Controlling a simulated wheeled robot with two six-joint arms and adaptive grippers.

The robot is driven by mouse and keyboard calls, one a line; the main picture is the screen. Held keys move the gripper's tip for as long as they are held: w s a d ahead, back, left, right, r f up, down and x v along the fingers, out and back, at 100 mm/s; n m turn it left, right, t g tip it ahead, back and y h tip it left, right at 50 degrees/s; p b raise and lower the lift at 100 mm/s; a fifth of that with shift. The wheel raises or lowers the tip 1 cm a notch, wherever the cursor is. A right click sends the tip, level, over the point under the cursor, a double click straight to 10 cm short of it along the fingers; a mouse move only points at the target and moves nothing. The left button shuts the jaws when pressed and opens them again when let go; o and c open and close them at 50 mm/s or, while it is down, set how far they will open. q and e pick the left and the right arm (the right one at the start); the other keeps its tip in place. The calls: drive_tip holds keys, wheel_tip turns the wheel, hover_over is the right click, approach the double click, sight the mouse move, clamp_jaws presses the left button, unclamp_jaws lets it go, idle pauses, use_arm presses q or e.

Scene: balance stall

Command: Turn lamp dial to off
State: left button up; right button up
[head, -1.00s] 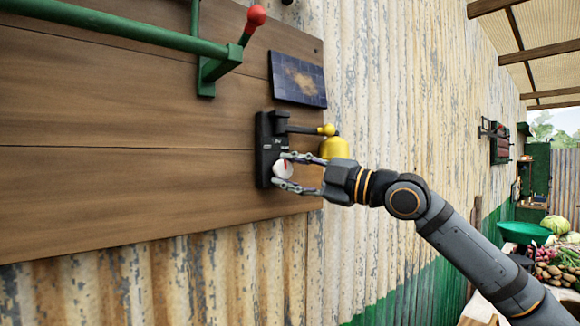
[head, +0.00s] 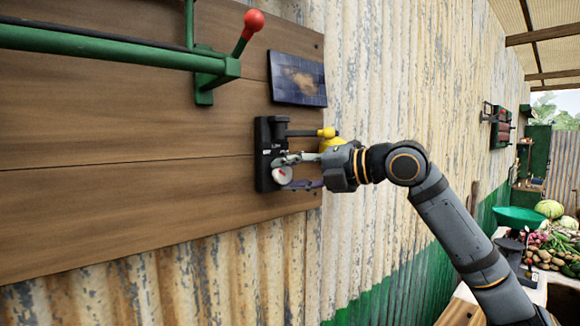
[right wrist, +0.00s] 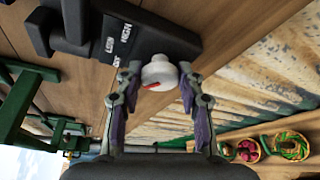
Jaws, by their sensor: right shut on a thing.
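The lamp dial (head: 282,176) is a small white knob with a red mark, on a black lamp box (head: 263,140) fixed to a wooden board. A yellow lamp (head: 332,144) stands out from the box on a dark arm. My right gripper (head: 291,171) is closed around the dial, one finger above it and one below in the head view. In the right wrist view the dial (right wrist: 160,73) sits between both fingertips, its red mark towards the lower left. White lettering shows on the box beside it, partly too small to read. My left gripper is out of view.
A green bar (head: 110,45) and a red-knobbed lever (head: 252,24) stick out from the board at upper left. A dark solar panel (head: 298,79) is above the lamp box. Corrugated wall is behind; produce (head: 556,250) lies at far right.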

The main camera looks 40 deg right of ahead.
drive_tip(key=shift+r+n+p, duration=0.15)
drive_tip(key=shift+n+p, duration=0.15)
drive_tip(key=shift+n, duration=0.1)
idle(0.3)
drive_tip(key=o, duration=1.1)
drive_tip(key=shift+o, duration=0.2)
